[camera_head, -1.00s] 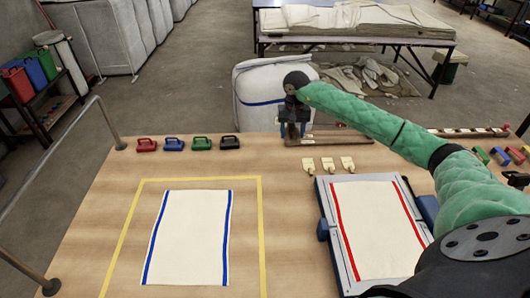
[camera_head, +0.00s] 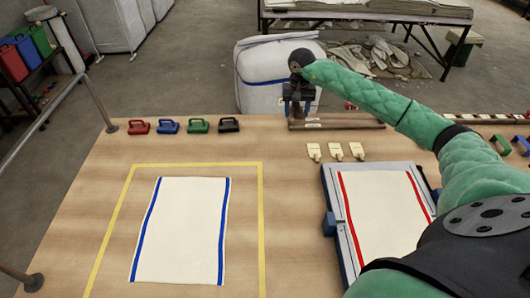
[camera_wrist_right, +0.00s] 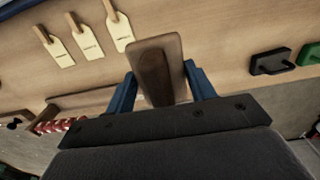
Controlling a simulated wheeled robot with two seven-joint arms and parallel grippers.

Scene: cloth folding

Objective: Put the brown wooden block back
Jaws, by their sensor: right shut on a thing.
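The brown wooden block (camera_wrist_right: 156,72) is held between the two blue fingers of my right gripper (camera_wrist_right: 160,88) in the right wrist view. In the head view my right gripper (camera_head: 298,106) is at the far edge of the table, by the left end of a long brown wooden rack (camera_head: 345,123). The block cannot be made out clearly there. Whether it touches the table or rack is unclear. My left gripper is not in view.
Red, blue, green and black handled blocks (camera_head: 198,126) stand left of the rack. Several cream tags (camera_head: 335,151) lie before it. A white cloth with blue stripes (camera_head: 180,230) lies inside yellow tape; a red-striped cloth (camera_head: 385,215) lies on a grey board at right.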

